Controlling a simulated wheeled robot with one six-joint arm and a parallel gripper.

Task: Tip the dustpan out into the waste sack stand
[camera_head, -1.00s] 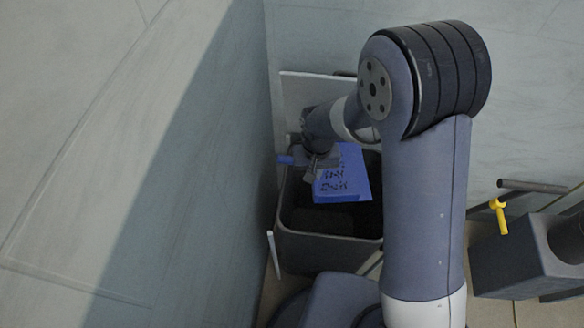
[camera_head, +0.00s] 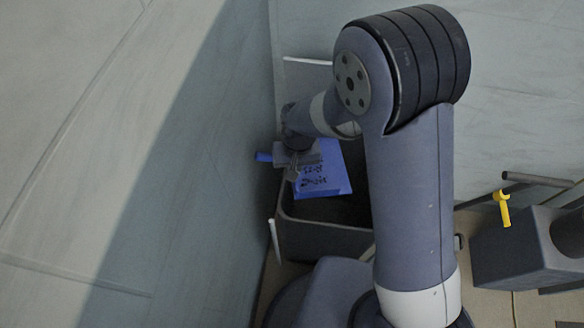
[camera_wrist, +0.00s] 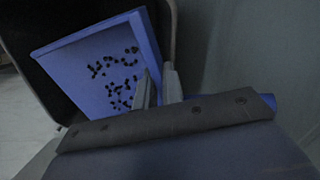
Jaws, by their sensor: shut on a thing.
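The blue dustpan (camera_head: 328,178) is over the dark waste sack stand (camera_head: 322,240), its pan above the opening and its blue handle end out to the left near the wall. Black bits lie on the pan, clearly visible in the wrist view on the dustpan (camera_wrist: 75,62). My gripper (camera_head: 293,173) is shut on the dustpan's handle side, left of the pan. In the wrist view my gripper (camera_wrist: 157,88) has its fingers close together by the pan's near edge. The pan looks slightly tilted. The inside of the stand (camera_wrist: 172,40) is dark, so its contents cannot be told.
A wall (camera_head: 200,190) stands close on the left of the stand, and another wall (camera_head: 515,100) runs behind. A grey machine block (camera_head: 515,250) with a yellow handle (camera_head: 503,208) is at the right. A white panel (camera_head: 308,75) stands behind the stand.

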